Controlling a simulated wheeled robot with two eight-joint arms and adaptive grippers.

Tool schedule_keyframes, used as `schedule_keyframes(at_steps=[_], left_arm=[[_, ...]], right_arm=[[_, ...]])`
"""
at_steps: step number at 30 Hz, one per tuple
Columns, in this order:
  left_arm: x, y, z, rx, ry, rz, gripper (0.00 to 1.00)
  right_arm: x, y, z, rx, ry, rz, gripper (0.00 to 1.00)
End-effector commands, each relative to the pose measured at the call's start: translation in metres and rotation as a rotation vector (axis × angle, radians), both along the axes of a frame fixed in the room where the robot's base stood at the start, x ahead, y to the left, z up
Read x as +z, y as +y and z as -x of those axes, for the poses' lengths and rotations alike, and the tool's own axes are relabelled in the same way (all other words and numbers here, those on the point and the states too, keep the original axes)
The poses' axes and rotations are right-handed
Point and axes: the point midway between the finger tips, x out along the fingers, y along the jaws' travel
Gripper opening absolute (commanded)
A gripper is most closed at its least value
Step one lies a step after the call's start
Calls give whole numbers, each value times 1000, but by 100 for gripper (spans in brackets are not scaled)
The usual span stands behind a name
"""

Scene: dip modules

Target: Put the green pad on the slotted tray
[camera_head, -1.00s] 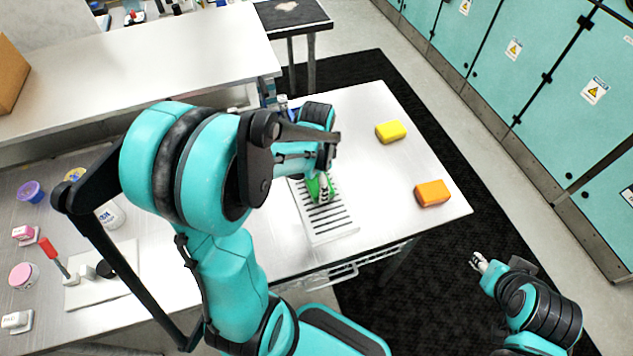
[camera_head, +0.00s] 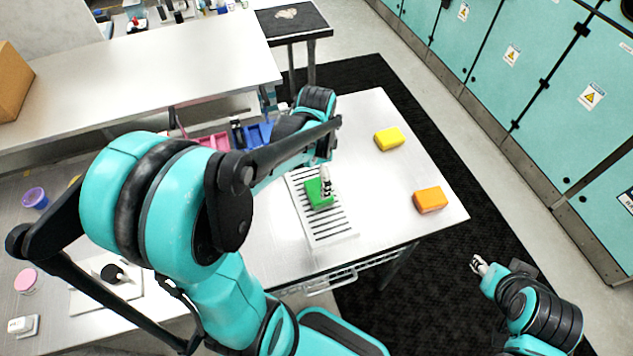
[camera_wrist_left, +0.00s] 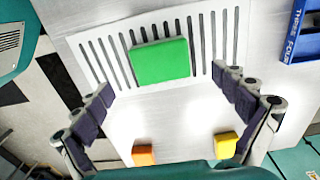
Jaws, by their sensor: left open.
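The green pad (camera_head: 317,195) lies on the white slotted tray (camera_head: 329,232), across its slots. In the left wrist view the green pad (camera_wrist_left: 160,61) rests flat on the slotted tray (camera_wrist_left: 112,78), slightly tilted to the slots. My left gripper (camera_head: 326,186) is just above the pad and hides part of it in the head view. In the left wrist view its fingers (camera_wrist_left: 167,103) are spread wide, with nothing between them, apart from the pad. My right gripper (camera_head: 478,265) is off to the right over the dark floor mat; its opening is too small to tell.
A yellow block (camera_head: 389,139) and an orange block (camera_head: 430,199) lie on the right of the white table (camera_head: 385,225). Pink (camera_head: 213,141) and blue (camera_head: 258,133) bins stand behind my left arm. The table between the tray and blocks is clear.

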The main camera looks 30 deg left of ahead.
Motion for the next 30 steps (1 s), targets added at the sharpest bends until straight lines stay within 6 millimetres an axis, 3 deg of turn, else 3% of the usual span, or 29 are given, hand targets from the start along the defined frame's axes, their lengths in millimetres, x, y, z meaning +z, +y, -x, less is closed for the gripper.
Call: schedule_keyframes(at_steps=[1,6,13,21,30], left_arm=[[14,0,0,0,0,0,97],[41,0,0,0,0,0,97],[58,-7,5,33,-32,-6,97],[82,-50,35,329,-313,19,97],[89,-83,60,614,-565,177,97]], right_arm=[[6,0,0,0,0,0,40],[13,0,0,0,0,0,40],[15,0,0,0,0,0,40],[14,0,0,0,0,0,40],[14,0,0,0,0,0,40]])
